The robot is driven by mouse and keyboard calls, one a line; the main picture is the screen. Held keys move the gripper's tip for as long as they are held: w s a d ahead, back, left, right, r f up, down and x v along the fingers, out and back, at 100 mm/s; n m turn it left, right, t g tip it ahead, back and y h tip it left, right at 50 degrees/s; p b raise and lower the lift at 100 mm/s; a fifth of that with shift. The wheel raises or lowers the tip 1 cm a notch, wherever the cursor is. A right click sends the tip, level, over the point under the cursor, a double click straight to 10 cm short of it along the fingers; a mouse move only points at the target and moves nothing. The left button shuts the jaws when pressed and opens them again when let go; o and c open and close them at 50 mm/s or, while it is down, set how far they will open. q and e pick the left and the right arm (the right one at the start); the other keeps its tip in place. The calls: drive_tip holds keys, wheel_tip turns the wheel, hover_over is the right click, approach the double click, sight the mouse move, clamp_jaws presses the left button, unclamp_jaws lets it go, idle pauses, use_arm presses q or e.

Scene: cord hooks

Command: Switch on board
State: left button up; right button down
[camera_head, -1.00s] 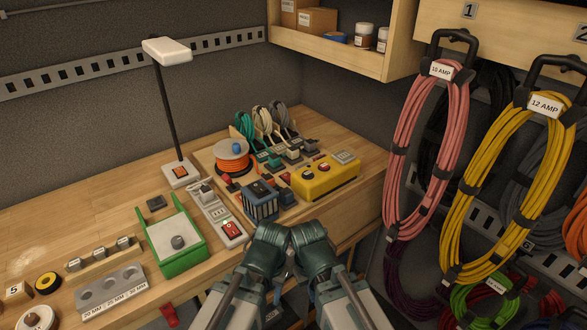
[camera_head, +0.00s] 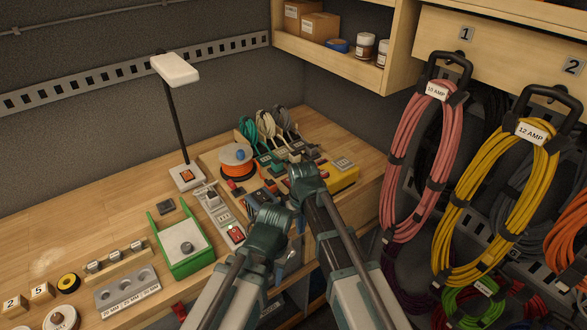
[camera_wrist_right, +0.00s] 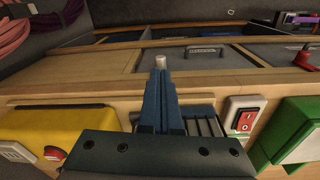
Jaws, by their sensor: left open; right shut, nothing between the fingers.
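The grey switch board (camera_head: 216,210) lies on the bench between the green tray and the tool area. Its red rocker switch (camera_head: 235,234) is at the near end and also shows in the right wrist view (camera_wrist_right: 245,121), in a white frame. I cannot tell the rocker's position surely. My left gripper (camera_head: 268,228) is just right of the switch, apart from it; its fingers are mostly hidden.
A green tray (camera_head: 182,244) stands left of the board. A yellow box (camera_head: 345,176), partly hidden by my right gripper, and an orange spool (camera_head: 237,168) stand behind. A lamp (camera_head: 176,70) rises behind the board. Coiled cords (camera_head: 424,165) hang at the right.

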use_arm(q)
wheel_tip(320, 180, up, 12)
drive_tip(key=p, duration=1)
use_arm(e)
drive_tip(key=w+r+n, duration=0.1)
drive_tip(key=w+r, duration=0.5)
drive_tip(key=w, duration=0.4)
drive_tip(key=w+a+r+t+y, duration=0.1)
drive_tip(key=w+r, duration=0.5)
drive_tip(key=w, duration=0.5)
drive_tip(key=shift+w+r+n+t+y, duration=0.15)
drive_tip(key=shift+r+n+t+y, duration=0.15)
drive_tip(key=shift+r+n, duration=0.1)
drive_tip(key=shift+f, duration=0.1)
drive_tip(key=b+x, duration=1.2)
drive_tip(key=shift+s+d+f, duration=0.25)
drive_tip(key=shift+s+f, duration=0.1)
use_arm(q)
wheel_tip(320, 180, down, 14)
drive_tip(key=b, duration=0.1)
drive_tip(key=shift+r+b, duration=0.25)
drive_tip(key=shift+b, duration=0.1)
use_arm(e)
drive_tip(key=shift+s+f, duration=0.1)
drive_tip(key=shift+f, duration=0.5)
